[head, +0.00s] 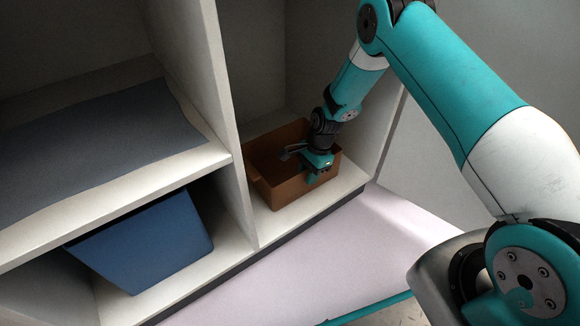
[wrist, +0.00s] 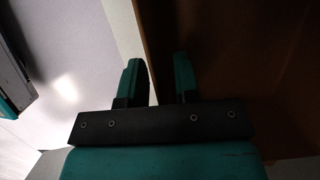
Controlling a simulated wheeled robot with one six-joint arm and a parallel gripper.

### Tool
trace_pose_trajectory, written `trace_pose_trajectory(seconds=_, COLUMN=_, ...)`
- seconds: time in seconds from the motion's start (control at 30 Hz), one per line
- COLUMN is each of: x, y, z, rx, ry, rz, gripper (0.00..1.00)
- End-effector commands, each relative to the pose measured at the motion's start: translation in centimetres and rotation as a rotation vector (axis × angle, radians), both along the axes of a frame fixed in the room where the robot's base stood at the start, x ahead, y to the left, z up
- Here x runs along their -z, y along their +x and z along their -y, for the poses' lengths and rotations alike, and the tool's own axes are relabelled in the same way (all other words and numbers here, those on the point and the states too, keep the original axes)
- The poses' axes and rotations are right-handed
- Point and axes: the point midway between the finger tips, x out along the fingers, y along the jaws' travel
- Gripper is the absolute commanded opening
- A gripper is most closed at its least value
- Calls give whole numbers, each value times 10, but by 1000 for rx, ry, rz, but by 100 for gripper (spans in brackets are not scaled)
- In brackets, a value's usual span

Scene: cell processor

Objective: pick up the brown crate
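The brown crate (head: 277,193) stands upright on the floor of the right-hand shelf compartment, its open top facing up. My gripper (head: 312,172) is at the right part of the crate's front wall, low over the rim. In the wrist view my gripper (wrist: 159,66) has its two fingers apart with a clear gap. The crate's brown side (wrist: 225,50) fills the dark right part of that view, and its edge runs between the fingers. One finger appears outside the wall and the other inside. Contact with the wall cannot be made out.
A blue crate (head: 155,243) sits in the lower left compartment. A grey-blue mat (head: 95,150) lies on the shelf above it. An upright divider (head: 222,110) stands close to the brown crate's left, and a side wall (head: 388,125) to its right. Pale floor (head: 320,255) lies in front.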

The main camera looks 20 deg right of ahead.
Motion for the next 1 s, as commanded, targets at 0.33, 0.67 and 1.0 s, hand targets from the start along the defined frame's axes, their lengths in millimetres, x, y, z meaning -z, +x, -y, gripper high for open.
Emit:
trace_pose_trajectory(seconds=0.33, x=0, y=0, z=0, rx=0, ry=0, rz=0, gripper=0)
trace_pose_trajectory(seconds=0.67, x=0, y=0, z=0, rx=1, ry=0, rz=-1, gripper=0)
trace_pose_trajectory(seconds=1.0, x=0, y=0, z=0, rx=1, ry=0, rz=-1, gripper=0)
